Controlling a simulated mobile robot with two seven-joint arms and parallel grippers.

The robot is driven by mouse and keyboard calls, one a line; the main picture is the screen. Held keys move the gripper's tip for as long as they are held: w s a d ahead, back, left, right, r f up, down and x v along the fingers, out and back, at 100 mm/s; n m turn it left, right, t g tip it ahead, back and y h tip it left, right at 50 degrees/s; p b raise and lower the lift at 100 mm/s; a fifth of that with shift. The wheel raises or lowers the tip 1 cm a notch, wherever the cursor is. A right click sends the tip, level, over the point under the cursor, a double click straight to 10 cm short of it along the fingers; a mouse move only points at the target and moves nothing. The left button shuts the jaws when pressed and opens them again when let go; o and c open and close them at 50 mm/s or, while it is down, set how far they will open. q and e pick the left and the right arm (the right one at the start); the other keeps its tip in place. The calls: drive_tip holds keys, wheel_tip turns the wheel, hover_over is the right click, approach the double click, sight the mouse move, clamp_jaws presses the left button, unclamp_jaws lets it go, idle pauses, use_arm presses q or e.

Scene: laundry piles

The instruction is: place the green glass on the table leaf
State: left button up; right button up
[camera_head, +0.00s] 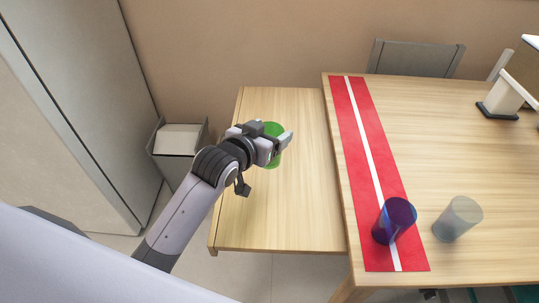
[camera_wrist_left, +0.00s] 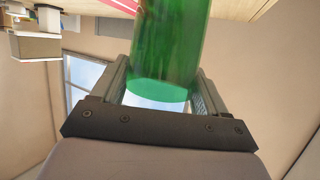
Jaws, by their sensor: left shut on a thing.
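The green glass (camera_head: 273,158) is in my left gripper (camera_head: 284,144), over the light wooden table leaf (camera_head: 285,215) at the left of the main table. In the left wrist view the green glass (camera_wrist_left: 170,45) stands between the two fingers of the left gripper (camera_wrist_left: 160,88), which is shut on it. The gripper hides part of the glass in the head view. I cannot tell whether the glass touches the leaf. My right gripper is not in view.
A red runner (camera_head: 357,142) with a white stripe lies on the main table (camera_head: 450,140). A blue glass (camera_head: 394,220) stands on the runner, and a clear grey glass (camera_head: 457,218) stands right of it. A grey bin (camera_head: 160,165) is left of the leaf. The leaf's front is clear.

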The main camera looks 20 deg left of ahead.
use_arm(q)
drive_tip(key=shift+f+b, duration=0.45)
drive_tip(key=shift+f, duration=2.95)
drive_tip(key=shift+f, duration=0.15)
drive_tip(key=o, duration=1.2)
drive_tip(key=shift+f, duration=0.1)
drive_tip(key=shift+c, duration=0.2)
drive_tip(key=shift+r, duration=0.3)
drive_tip(key=shift+s+a, duration=0.1)
drive_tip(key=shift+s, duration=0.25)
drive_tip(key=p+v, duration=0.1)
drive_tip(key=v, duration=1)
drive_tip(key=shift+s, duration=0.15)
